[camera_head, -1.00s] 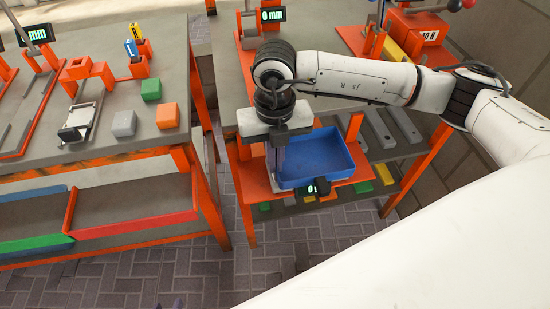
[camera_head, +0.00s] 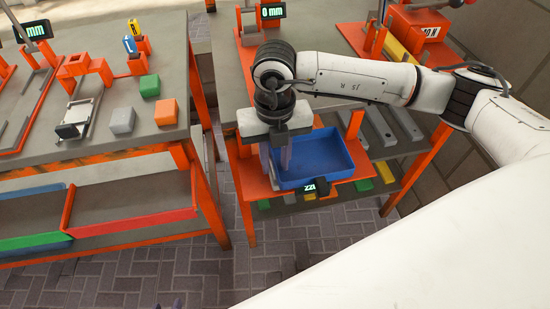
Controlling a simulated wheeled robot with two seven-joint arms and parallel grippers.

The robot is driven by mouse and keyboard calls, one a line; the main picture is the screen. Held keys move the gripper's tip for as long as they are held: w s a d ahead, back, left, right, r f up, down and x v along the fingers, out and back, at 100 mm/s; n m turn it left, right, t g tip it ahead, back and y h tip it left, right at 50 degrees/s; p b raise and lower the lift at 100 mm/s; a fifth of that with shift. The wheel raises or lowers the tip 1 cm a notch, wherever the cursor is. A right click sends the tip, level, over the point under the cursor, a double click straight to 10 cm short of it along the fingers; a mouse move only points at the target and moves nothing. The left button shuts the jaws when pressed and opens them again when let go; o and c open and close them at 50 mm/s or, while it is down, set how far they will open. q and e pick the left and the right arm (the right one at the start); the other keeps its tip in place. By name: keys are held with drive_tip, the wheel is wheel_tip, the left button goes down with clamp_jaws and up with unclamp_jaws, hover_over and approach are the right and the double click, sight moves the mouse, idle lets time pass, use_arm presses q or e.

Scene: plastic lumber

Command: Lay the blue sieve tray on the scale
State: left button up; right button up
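The blue sieve tray (camera_head: 325,160) sits flat on the orange scale (camera_head: 263,187) at the front of the right-hand bench. The scale's small dark display (camera_head: 318,187) shows digits at its front edge. My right gripper (camera_head: 276,165) points down at the tray's left side. Its two fingers stand apart, close to the tray's left wall; I see nothing held between them. Whether a finger touches the wall is unclear. Only small dark tips, likely of my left gripper (camera_head: 178,304), show at the bottom edge; the rest is out of frame.
The left bench holds a green block (camera_head: 150,86), an orange block (camera_head: 166,112) and a grey block (camera_head: 122,119). Below it is a shelf with coloured rails (camera_head: 130,222). Grey bars (camera_head: 380,126) lie right of the scale. A floor gap separates the benches.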

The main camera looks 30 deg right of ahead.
use_arm(q)
drive_tip(key=shift+d, duration=0.1)
use_arm(e)
wheel_tip(320, 180, up, 9)
drive_tip(key=shift+r, duration=0.1)
use_arm(q)
drive_tip(key=shift+w+d+r, duration=0.15)
drive_tip(key=shift+r, duration=0.15)
use_arm(e)
drive_tip(key=shift+r, duration=0.6)
drive_tip(key=shift+s, duration=0.1)
